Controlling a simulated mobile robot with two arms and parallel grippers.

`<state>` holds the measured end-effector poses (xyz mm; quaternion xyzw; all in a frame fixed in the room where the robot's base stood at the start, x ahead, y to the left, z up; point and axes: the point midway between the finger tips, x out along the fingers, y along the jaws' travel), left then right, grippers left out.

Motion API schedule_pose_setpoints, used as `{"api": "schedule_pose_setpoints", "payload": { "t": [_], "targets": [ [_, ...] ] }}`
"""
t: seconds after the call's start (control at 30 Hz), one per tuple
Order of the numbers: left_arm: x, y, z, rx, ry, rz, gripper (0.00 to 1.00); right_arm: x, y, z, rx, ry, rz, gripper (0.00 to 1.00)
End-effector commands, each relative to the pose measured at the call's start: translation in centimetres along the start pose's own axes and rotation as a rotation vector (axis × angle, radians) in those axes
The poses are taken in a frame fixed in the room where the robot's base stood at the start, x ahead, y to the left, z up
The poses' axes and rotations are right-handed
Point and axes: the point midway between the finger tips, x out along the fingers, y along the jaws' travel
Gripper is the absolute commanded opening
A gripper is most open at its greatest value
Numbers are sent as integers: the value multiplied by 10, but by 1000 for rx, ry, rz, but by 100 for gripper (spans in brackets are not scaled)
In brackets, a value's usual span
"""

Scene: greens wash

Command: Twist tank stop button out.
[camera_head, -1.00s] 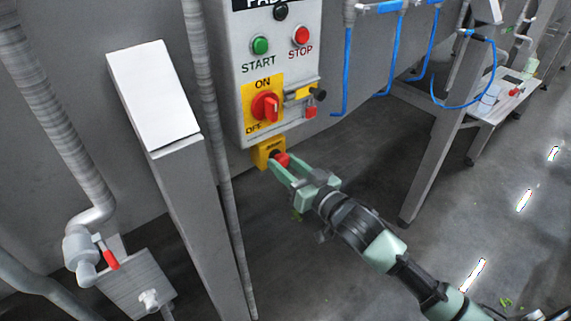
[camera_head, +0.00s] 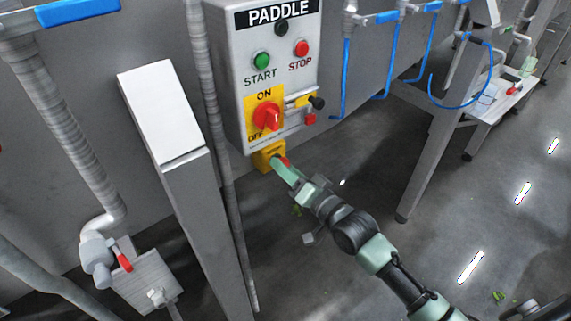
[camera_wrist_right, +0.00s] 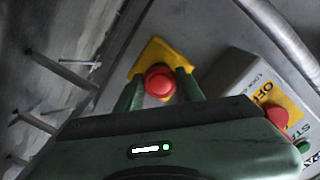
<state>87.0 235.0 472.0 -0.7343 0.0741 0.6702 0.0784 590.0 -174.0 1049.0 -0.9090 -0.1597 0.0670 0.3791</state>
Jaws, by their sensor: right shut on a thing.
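The tank stop button is a red mushroom knob on a yellow box (camera_head: 265,157) below the paddle control panel (camera_head: 278,75). In the head view my right gripper (camera_head: 282,167) is at the button and hides most of it. In the right wrist view the red button (camera_wrist_right: 159,82) sits between the two green fingers of the right gripper (camera_wrist_right: 158,90), with the yellow plate (camera_wrist_right: 152,53) behind it. The right gripper is shut on the button, one finger on each side. My left gripper is not in view.
The panel has a green start button (camera_head: 261,60), a red stop button (camera_head: 301,47) and a red rotary switch (camera_head: 267,117) just above the yellow box. A steel post (camera_head: 185,180) stands to the left. Open floor lies to the right.

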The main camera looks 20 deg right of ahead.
Motion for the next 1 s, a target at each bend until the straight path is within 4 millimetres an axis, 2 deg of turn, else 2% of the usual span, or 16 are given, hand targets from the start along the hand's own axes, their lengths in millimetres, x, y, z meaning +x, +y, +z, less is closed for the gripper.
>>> {"api": "schedule_pose_setpoints", "payload": {
  "t": [0.3, 0.73, 0.77, 0.8, 0.83, 1.0],
  "targets": [
    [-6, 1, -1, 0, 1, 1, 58, 0, -1, -1, 95, 2, -1, 0],
    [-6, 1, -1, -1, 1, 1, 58, 0, 0, -1, 104, 3, -2, 0],
    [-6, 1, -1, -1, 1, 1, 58, 0, 0, -1, 104, 3, -2, 40],
    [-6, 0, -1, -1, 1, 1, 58, 0, -1, -1, 104, 3, -2, 51],
    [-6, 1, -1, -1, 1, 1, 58, 0, -1, -1, 104, 3, -2, 58],
    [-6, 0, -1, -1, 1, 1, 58, 0, 0, -1, 104, 2, -1, 58]
  ]
}}
